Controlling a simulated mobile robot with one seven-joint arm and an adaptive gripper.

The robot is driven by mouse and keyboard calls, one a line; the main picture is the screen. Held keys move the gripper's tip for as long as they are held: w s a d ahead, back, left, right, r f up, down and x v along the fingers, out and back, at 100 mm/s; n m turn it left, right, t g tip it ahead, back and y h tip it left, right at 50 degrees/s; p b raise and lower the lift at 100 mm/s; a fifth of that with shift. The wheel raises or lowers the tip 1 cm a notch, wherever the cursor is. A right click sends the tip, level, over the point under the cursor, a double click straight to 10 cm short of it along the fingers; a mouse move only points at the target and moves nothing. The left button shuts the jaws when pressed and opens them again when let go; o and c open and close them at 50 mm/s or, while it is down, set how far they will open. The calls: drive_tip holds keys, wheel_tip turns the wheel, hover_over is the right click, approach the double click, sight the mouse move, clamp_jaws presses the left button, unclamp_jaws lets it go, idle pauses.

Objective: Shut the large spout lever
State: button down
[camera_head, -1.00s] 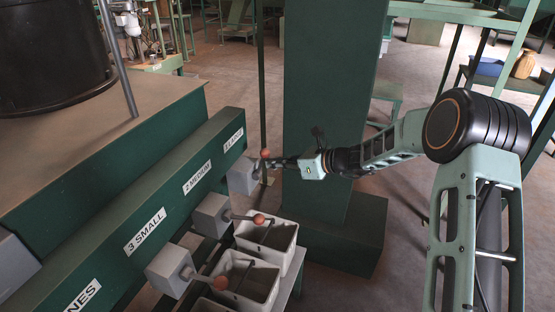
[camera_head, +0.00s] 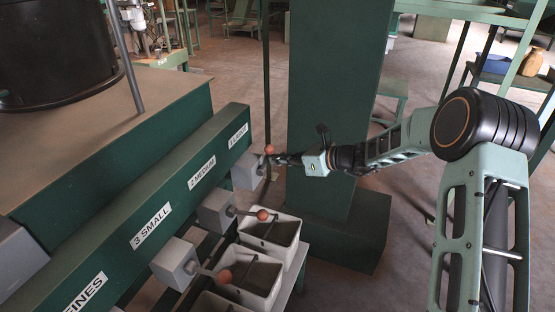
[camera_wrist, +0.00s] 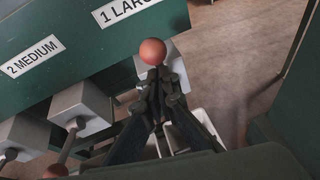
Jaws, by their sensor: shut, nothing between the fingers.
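The large spout (camera_head: 247,171) is a grey box under the "1 LARGE" label (camera_head: 237,135) at the far end of the green beam. Its lever ends in an orange-brown ball (camera_head: 269,149), which stands at the box's upper right; most of the rod is hidden. My gripper (camera_head: 277,159) is shut and empty, its tips right by the ball. In the wrist view the ball (camera_wrist: 153,51) sits just beyond the fingertips (camera_wrist: 160,76). I cannot tell whether they touch.
The medium spout (camera_head: 215,212) and small spout (camera_head: 174,262) have levers with similar balls, pointing right. White bins (camera_head: 285,240) stand below them. A thick green column (camera_head: 335,110) stands close behind my gripper.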

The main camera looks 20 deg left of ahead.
drive_tip(key=f+v, duration=0.1)
drive_tip(key=v, duration=1.1)
drive_tip(key=shift+s+d, duration=0.25)
drive_tip(key=shift+d, duration=0.25)
